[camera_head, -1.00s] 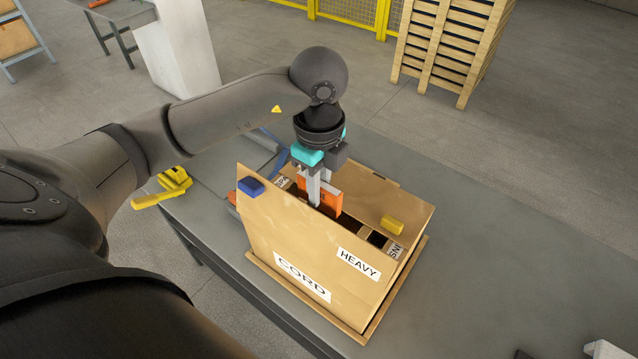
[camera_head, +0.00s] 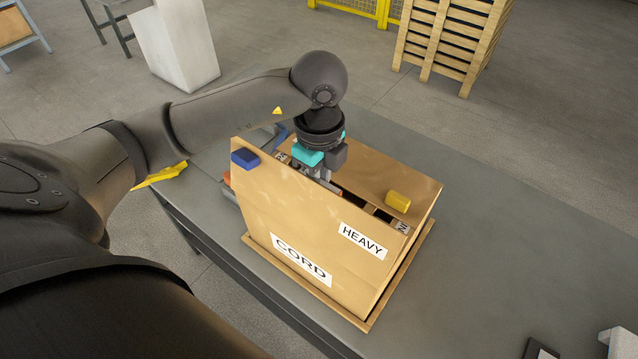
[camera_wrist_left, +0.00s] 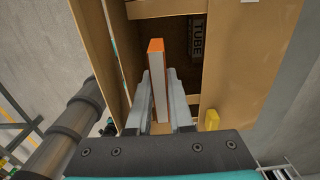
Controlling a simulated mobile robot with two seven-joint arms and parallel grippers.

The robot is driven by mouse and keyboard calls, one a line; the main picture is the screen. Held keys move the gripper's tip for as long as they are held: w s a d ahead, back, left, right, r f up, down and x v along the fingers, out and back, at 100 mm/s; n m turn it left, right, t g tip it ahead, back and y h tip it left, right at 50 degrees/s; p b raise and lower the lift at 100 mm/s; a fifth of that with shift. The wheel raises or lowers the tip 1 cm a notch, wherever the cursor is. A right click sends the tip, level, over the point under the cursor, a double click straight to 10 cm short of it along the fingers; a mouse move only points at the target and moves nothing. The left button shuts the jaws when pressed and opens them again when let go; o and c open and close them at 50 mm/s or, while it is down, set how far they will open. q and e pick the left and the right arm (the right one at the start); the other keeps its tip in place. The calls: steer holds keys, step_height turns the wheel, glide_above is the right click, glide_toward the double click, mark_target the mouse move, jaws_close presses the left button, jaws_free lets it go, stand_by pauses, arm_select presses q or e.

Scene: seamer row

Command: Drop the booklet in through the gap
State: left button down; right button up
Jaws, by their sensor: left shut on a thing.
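The cardboard carton (camera_head: 290,225), marked HEAVY and CORD, stands on the grey table with a long gap between its top flaps. My left gripper (camera_head: 318,178) points down into this gap, its fingers mostly hidden behind the near flap. In the left wrist view the gripper (camera_wrist_left: 160,100) is shut on the orange-and-white booklet (camera_wrist_left: 157,58), which stands on edge between the fingers. The booklet is inside the opening between the flaps (camera_wrist_left: 256,55). A dark interior with a TUBE label (camera_wrist_left: 197,40) shows beyond it. My right gripper is out of view.
A yellow tool (camera_head: 160,175) lies at the table's left edge. The table (camera_head: 500,240) right of the carton is clear apart from items at the lower right corner.

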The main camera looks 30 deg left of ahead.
arm_select(q)
steer(key=c, duration=0.7)
jaws_free()
steer(key=shift+c, duration=0.2)
steer(key=shift+r, duration=0.1)
step_height(320, 180, up, 15)
steer(key=p, duration=0.2)
steer(key=shift+p, duration=0.4)
